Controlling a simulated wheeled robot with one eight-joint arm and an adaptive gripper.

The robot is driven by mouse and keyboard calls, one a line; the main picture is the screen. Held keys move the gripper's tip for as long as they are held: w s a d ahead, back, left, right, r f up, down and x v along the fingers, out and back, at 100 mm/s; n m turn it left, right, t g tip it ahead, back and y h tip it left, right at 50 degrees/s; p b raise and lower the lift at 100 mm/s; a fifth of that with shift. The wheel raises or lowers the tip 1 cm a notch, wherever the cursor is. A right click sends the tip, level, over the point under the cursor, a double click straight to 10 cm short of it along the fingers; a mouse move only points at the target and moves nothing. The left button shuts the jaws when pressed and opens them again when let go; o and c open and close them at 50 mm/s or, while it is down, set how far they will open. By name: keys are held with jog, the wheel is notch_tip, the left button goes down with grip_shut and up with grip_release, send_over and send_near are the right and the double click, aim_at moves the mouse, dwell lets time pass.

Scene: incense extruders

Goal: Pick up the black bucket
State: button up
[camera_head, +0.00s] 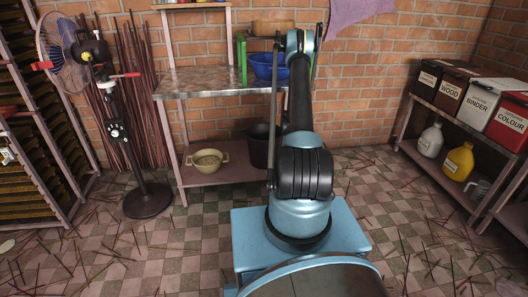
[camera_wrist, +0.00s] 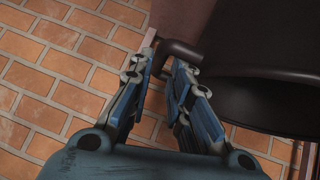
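The black bucket (camera_head: 260,150) stands on the lower shelf of the metal-topped table, partly hidden behind my arm in the head view. In the wrist view the dark bucket (camera_wrist: 268,105) fills the right side, with a dark handle-like part (camera_wrist: 180,50) sticking out at its left. My gripper (camera_wrist: 163,57) has its two blue fingers apart, with a gap between them. The fingertips are close to that handle-like part; I cannot tell whether they touch it. My gripper is hidden in the head view.
A beige bowl (camera_head: 206,161) sits left of the bucket on the same shelf. The table top (camera_head: 200,83) is above, with a blue basin (camera_head: 266,66). A standing fan (camera_head: 125,140) is at left; a brick wall is behind. The checkered floor has scattered sticks.

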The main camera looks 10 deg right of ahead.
jog(key=shift+x, duration=2.5)
jog(key=shift+s+d+f, duration=0.1)
jog(key=shift+c, duration=0.5)
grip_shut()
